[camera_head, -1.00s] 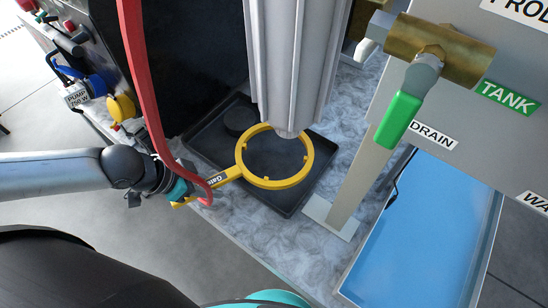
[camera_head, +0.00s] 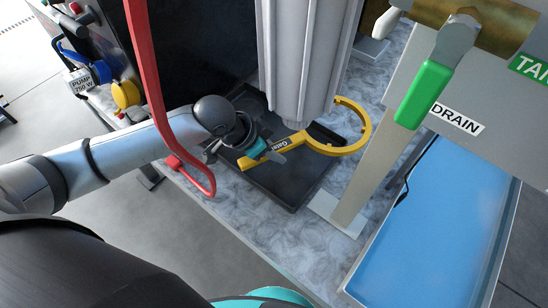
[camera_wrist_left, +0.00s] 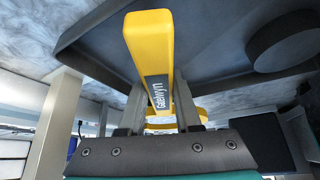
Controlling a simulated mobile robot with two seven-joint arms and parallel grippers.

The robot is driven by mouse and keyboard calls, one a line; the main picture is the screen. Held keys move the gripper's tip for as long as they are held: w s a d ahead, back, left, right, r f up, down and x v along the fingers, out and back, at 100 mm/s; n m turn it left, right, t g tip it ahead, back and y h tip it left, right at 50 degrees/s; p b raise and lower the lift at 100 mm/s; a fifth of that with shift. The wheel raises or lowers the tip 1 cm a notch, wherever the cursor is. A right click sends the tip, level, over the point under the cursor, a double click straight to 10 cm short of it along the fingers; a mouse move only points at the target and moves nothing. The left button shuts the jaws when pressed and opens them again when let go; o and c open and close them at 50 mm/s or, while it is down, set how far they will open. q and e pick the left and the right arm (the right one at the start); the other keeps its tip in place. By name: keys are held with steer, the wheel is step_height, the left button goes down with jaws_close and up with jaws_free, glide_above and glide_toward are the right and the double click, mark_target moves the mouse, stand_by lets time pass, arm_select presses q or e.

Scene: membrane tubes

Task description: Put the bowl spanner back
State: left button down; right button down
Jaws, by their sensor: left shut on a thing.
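The yellow bowl spanner shows in the head view as a ring (camera_head: 366,130) with a flat labelled handle (camera_head: 256,158). My left gripper (camera_head: 272,153) is shut on the handle. In the left wrist view the handle (camera_wrist_left: 150,45) rises between the fingers (camera_wrist_left: 161,108) of the gripper. I cannot tell whether ring and column touch. The spanner is held above the black tray (camera_head: 290,192). My right gripper is not in view.
A red curved bar (camera_head: 146,80) hangs in front of my left arm. A grey post (camera_head: 362,180) stands right of the tray, below the green-handled drain valve (camera_head: 424,94). A blue-surfaced basin (camera_head: 440,240) is at the lower right. The marbled bench top (camera_head: 245,222) is bare along its front.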

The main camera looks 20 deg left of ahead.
mark_target(274, 168)
arm_select(q)
step_height(274, 168, down, 3)
steer(key=shift+r+b, duration=0.15)
steer(key=shift+b, duration=0.3)
steer(key=shift+f, duration=0.35)
steer(key=c, duration=0.6)
jaws_free()
steer(key=shift+s+f, duration=0.1)
